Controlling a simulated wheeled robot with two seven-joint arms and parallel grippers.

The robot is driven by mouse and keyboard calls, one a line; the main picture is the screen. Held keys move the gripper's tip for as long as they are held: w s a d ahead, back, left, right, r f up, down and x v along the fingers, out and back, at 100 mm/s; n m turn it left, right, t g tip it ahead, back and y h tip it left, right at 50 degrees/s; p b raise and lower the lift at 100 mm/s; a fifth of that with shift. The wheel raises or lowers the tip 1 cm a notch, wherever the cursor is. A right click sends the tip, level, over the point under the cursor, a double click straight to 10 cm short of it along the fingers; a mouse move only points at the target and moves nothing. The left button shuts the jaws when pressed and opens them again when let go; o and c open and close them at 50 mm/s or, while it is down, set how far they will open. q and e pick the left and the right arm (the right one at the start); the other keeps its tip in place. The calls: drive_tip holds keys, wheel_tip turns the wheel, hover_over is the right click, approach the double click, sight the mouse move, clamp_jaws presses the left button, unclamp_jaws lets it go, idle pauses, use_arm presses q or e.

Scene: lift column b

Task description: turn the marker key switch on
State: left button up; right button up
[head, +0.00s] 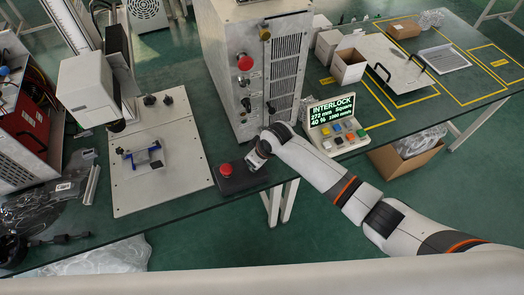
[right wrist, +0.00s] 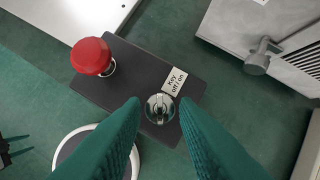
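The key switch (right wrist: 160,109) is a round metal lock on a dark control box (right wrist: 130,78), beside a white label (right wrist: 174,81) reading "Key off / on". Its slot or key looks about upright in the right wrist view. My right gripper (right wrist: 160,102) is open, its two green-grey fingertips on either side of the switch with a gap around it. In the head view my right gripper (head: 258,158) is over the right part of the box (head: 240,179) and hides the switch. My left gripper is not in view.
A red emergency button (right wrist: 91,55) sits on the same box, left of the switch. A marker cabinet (head: 255,65) with knobs stands just behind. A display panel (head: 336,124) reading "INTERLOCK" is to the right. The green table's front edge is close.

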drive_tip(key=b+v, duration=0.1)
drive_tip(key=v, duration=0.9)
drive_tip(key=shift+r, duration=0.3)
